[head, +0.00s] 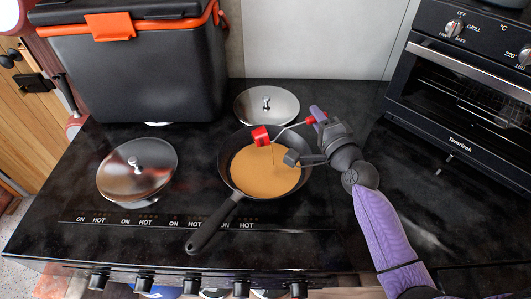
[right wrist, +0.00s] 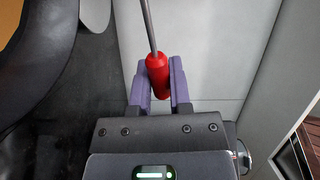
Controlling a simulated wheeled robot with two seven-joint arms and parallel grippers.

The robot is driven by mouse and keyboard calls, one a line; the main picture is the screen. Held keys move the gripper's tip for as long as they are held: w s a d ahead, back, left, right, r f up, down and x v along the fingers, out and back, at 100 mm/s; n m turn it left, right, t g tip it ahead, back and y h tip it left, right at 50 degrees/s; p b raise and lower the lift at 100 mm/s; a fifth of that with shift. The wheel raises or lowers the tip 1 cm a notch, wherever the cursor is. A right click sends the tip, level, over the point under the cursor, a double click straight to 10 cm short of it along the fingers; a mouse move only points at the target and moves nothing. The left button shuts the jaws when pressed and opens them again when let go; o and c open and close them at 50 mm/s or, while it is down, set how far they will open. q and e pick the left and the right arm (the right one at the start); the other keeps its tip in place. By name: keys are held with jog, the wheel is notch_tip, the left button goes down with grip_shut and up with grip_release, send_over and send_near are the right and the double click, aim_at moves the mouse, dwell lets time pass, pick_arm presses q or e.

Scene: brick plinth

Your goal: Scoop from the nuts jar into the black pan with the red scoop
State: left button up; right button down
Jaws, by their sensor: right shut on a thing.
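The black pan (head: 227,184) sits on the black stove top, with a smooth tan layer covering its inside. My right gripper (head: 314,119) is shut on the handle of the red scoop (head: 261,136). The scoop's red cup hangs above the far part of the pan, apart from it. A thin dark line shows below the cup; I cannot tell what it is. In the right wrist view the purple fingers (right wrist: 159,88) grip the red handle (right wrist: 157,72). No nuts jar is visible in either view. My left gripper is out of view.
A lidded steel pot (head: 137,170) stands left of the pan, and a round steel lid (head: 267,104) lies behind it. A black cooler box (head: 145,70) with orange trim is at the back left. An oven (head: 468,85) stands at the right. The counter at right is clear.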

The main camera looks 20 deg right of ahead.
aim_at(258, 132)
jog(key=r+n+p, duration=0.2)
jog(key=r, duration=0.1)
jog(key=shift+a+p, duration=0.2)
jog(key=shift+p, duration=0.2)
jog(key=a+r+n+p, duration=0.1)
jog(key=r+n+p, duration=0.1)
jog(key=p, duration=0.1)
jog(key=a+r+n+p, duration=0.2)
jog(key=n+p, duration=0.1)
jog(key=shift+s+a+p, duration=0.1)
jog(key=shift+a+p, duration=0.2)
jog(key=shift+p, duration=0.05)
jog(key=a+n+p, duration=0.2)
jog(key=a+r+n+p, duration=0.1)
jog(key=a+n+p, duration=0.1)
jog(key=shift+s+a+r+n, duration=0.15)
jog(key=shift+a+r+n, duration=0.05)
jog(key=shift+a+n, duration=0.1)
jog(key=a+n, duration=0.2)
jog(key=a, duration=0.1)
jog(key=a+n, duration=0.1)
jog(key=n, duration=0.1)
jog(key=shift+s+a+f+p, duration=0.15)
jog(key=shift+a+f+p, duration=0.15)
jog(key=shift+a+p, duration=0.1)
jog(key=shift+a+n, duration=0.35)
jog(key=shift+n, duration=0.15)
